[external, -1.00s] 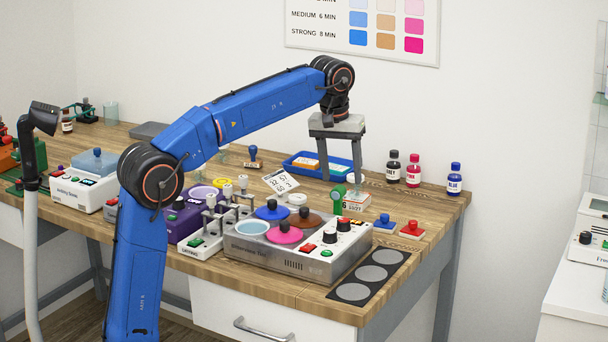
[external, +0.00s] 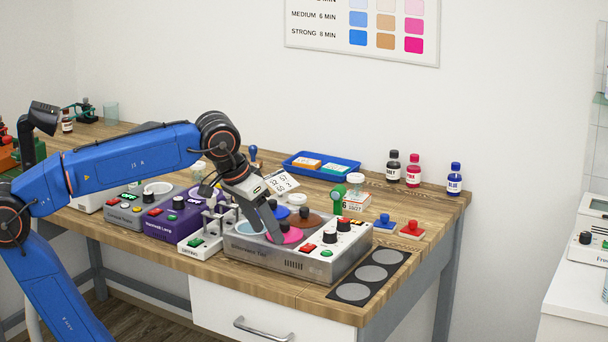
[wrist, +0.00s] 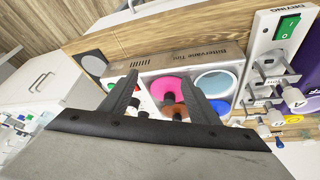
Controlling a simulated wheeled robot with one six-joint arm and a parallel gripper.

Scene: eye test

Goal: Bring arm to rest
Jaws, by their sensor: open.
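My gripper (external: 274,232) points down and to the right, tilted, over the left part of the metal tint unit (external: 290,262). In the wrist view my gripper (wrist: 160,80) shows two dark fingers spread apart with nothing held between them. The pink lid (wrist: 166,92) lies beyond and between them; it also shows in the external view (external: 291,236). I cannot tell how much height separates the fingertips from the lids.
A white drying unit (external: 204,246) and a purple unit (external: 172,224) stand just left of my gripper. A blue tray (external: 345,172), bottles (external: 413,171) and two stamps (external: 384,222) are further right. A black mat with grey circles (external: 372,273) lies at the right edge.

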